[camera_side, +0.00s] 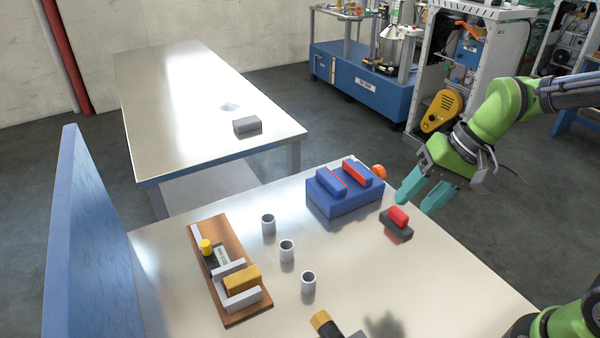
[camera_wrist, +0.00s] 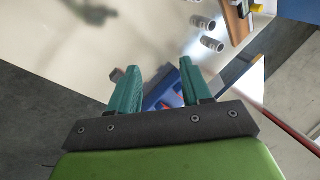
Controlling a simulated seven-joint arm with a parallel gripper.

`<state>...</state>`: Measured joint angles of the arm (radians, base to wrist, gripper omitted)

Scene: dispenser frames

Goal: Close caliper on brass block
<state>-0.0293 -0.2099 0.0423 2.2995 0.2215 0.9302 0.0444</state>
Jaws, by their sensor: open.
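The caliper (camera_side: 215,258) lies on a brown wooden board (camera_side: 237,249), with a dark body, small display and yellow knob (camera_side: 206,246). The brass block (camera_side: 241,278) sits between its two light grey jaws (camera_side: 243,299); I cannot tell whether the upper jaw touches it. In the wrist view the board (camera_wrist: 236,22) shows only partly, at the top right. My gripper (camera_side: 414,203) is open and empty, with teal fingers, above the table's right side, far from the caliper. It also shows in the wrist view (camera_wrist: 158,67).
Several grey cups (camera_side: 287,251) stand right of the board. A blue block with red-edged pieces (camera_side: 340,209) and a dark block with a red top (camera_side: 397,225) are near my gripper. A black-and-yellow object (camera_side: 324,323) lies at the front. A second table (camera_side: 190,110) holds a grey block (camera_side: 247,125).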

